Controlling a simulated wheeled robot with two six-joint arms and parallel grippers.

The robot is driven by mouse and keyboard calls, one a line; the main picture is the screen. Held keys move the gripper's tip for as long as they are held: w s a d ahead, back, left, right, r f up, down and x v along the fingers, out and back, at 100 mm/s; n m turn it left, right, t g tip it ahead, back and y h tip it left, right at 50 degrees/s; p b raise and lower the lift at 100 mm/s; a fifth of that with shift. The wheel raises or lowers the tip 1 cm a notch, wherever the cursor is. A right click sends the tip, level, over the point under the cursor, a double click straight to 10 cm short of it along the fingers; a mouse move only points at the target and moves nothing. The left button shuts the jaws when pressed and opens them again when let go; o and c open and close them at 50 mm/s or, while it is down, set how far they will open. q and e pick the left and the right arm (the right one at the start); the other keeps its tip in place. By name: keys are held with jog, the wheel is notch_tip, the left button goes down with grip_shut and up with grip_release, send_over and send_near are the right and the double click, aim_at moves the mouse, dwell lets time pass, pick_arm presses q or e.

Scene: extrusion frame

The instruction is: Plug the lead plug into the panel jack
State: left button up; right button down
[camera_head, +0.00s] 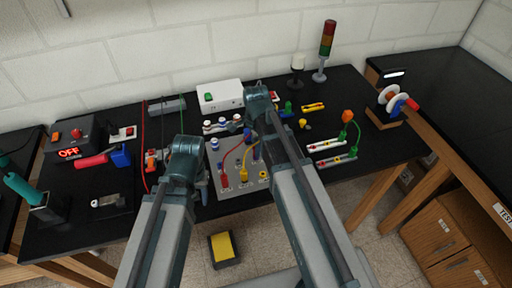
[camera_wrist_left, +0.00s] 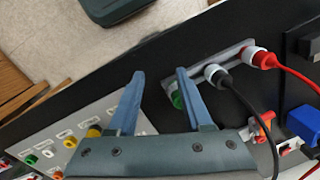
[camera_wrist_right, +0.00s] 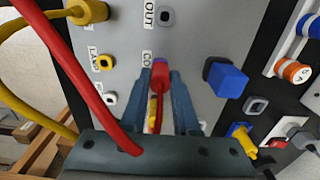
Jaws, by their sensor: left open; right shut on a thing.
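The grey jack panel (camera_head: 228,190) stands on the black bench in the head view, and its jacks show close up in the right wrist view. There my right gripper (camera_wrist_right: 160,78) is shut on a red plug (camera_wrist_right: 160,75), held against or just off the panel face beside printed lettering. Whether its tip is in a jack is hidden. A red lead (camera_wrist_right: 75,70) curves down in front of the gripper. An empty-looking jack (camera_wrist_right: 165,16) sits above. My left gripper (camera_wrist_left: 160,80) is open and empty near the panel's edge. My arm hides the right fingertips in the head view.
In the right wrist view, a yellow plug (camera_wrist_right: 88,11) sits upper left of the red one and a blue block (camera_wrist_right: 225,78) to its right. In the left wrist view, a grey rail (camera_wrist_left: 230,63) holds red, black-leaded and green connectors.

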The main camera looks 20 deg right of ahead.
pick_arm(q)
jog(key=shift+f, duration=0.25)
pick_arm(e)
jog(key=shift+f, duration=0.25)
jog(key=c, duration=0.6)
grip_release()
pick_arm(q)
jog(key=shift+r, duration=0.15)
pick_arm(e)
jog(key=shift+r, duration=0.1)
pick_arm(q)
notch_tip(320, 180, up, 14)
jog(key=p, duration=1.3)
jog(key=shift+f, duration=0.2)
pick_arm(e)
notch_tip(320, 180, up, 14)
jog(key=shift+f, duration=0.15)
pick_arm(q)
jog(key=shift+f, duration=0.1)
pick_arm(e)
jog(key=shift+f, duration=0.1)
